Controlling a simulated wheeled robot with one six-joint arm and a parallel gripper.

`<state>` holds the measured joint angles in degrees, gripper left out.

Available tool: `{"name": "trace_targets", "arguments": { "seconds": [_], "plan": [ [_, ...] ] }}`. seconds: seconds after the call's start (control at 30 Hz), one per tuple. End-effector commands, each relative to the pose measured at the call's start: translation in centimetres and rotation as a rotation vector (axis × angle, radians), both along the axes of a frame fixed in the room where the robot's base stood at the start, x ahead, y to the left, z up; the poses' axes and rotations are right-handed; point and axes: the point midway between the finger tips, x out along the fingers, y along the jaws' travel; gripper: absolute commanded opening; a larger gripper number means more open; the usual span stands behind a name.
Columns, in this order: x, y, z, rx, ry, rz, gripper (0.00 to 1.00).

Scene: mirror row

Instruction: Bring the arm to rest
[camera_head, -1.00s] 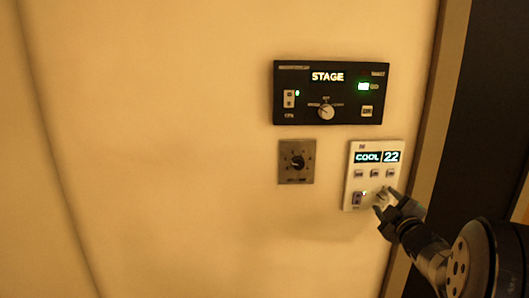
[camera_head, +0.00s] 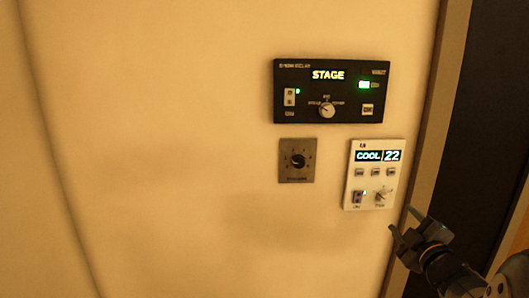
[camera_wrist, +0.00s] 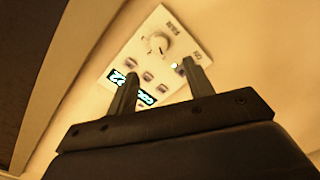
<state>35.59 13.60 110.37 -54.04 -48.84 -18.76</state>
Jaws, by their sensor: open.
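My gripper (camera_head: 402,222) is open and empty, at the lower right in the head view, just below and right of the white control panel (camera_head: 350,178). The panel has a lit display reading COOL 22, a row of buttons, a small switch with a green light and a knob (camera_head: 381,196). In the wrist view my gripper's two fingers (camera_wrist: 158,84) stand apart in front of the panel (camera_wrist: 143,48), which appears turned around, with its knob (camera_wrist: 158,44) beyond the fingers. The fingers look clear of the knob.
A black panel (camera_head: 300,106) reading STAGE, with a knob and green light, is above. A grey plate with a dark knob (camera_head: 298,161) is left of the white panel. A door frame (camera_head: 432,120) and dark opening are at the right. The wall to the left is bare.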

Motion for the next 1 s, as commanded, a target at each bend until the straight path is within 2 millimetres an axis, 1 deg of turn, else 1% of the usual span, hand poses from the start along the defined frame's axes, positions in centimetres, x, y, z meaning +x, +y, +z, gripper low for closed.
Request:
{"name": "trace_targets", "arguments": {
  "seconds": [0.03, 0.07, 0.1, 0.2, 0.6, 0.63, 0.67, 1.0],
  "plan": [
    [-1.1, -0.1, 0.1, 0.0, -0.001, -0.005, 0.49],
    [-1.7, -0.1, 0.1, 0.0, -0.001, -0.005, 0.49],
    [-1.3, 0.0, 0.0, 0.001, 0.0, 0.001, 0.49],
    [1.2, 0.2, -0.1, 0.001, 0.001, 0.005, 0.49],
    [9.2, 0.4, -0.1, 0.001, -0.001, 0.003, 0.49],
    [9.6, 0.4, 0.1, 0.006, 0.0, 0.002, 0.49],
    [9.3, 0.3, 0.5, 0.031, 0.002, -0.001, 0.49],
    [9.2, 0.3, 0.6, 0.255, 0.01, -0.001, 0.49]
  ]
}}
